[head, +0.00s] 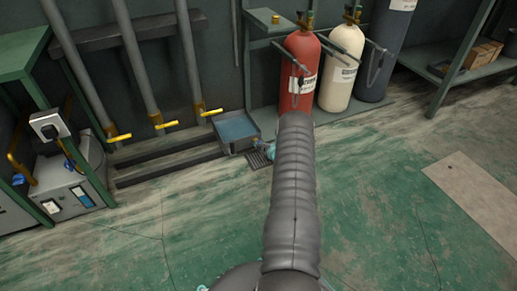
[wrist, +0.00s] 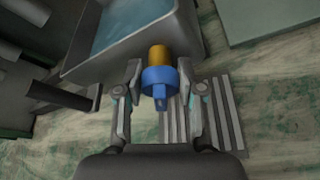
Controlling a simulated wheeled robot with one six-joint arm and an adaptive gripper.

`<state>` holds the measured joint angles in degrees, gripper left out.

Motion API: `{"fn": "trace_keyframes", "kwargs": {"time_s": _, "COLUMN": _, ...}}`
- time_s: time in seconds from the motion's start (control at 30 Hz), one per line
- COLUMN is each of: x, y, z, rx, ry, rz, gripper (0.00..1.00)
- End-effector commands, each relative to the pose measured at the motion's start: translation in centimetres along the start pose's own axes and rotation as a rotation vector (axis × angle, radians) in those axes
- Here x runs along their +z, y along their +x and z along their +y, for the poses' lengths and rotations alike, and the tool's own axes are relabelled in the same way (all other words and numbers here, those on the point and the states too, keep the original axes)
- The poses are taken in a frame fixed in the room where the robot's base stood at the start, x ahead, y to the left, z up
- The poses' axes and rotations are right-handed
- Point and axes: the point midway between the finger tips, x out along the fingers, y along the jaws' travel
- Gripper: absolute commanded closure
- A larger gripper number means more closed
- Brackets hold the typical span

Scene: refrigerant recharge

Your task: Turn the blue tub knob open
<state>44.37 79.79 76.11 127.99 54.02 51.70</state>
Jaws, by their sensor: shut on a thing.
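The blue tub knob (wrist: 160,82) sits on a brass stem (wrist: 158,55) at the front wall of the grey tub (wrist: 190,38). My gripper (wrist: 160,74) has one finger on each side of the knob and is shut on it. A small tab on the knob points toward the camera. In the head view the tub (head: 221,138) with bluish liquid stands on the floor by the wall. My arm hides most of the gripper there, and the knob is too small to make out clearly.
A floor grate (wrist: 226,112) lies below the knob. A red cylinder (head: 300,75) and a cream cylinder (head: 341,70) stand right of the tub. Pipes with yellow-handled valves (head: 165,125) are to its left. The green floor in front is clear.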

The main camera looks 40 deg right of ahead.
Motion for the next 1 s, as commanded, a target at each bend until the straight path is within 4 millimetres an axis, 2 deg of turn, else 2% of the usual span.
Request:
{"fn": "trace_keyframes", "kwargs": {"time_s": 0.7, "x": 0.03, "y": 0.05, "z": -0.36, "rx": 0.259, "ry": 0.626, "rz": -0.004, "gripper": 0.96}}
{"fn": "trace_keyframes", "kwargs": {"time_s": 1.0, "x": 0.00, "y": 0.10, "z": -0.39, "rx": 0.346, "ry": 0.837, "rz": -0.004, "gripper": 0.96}}
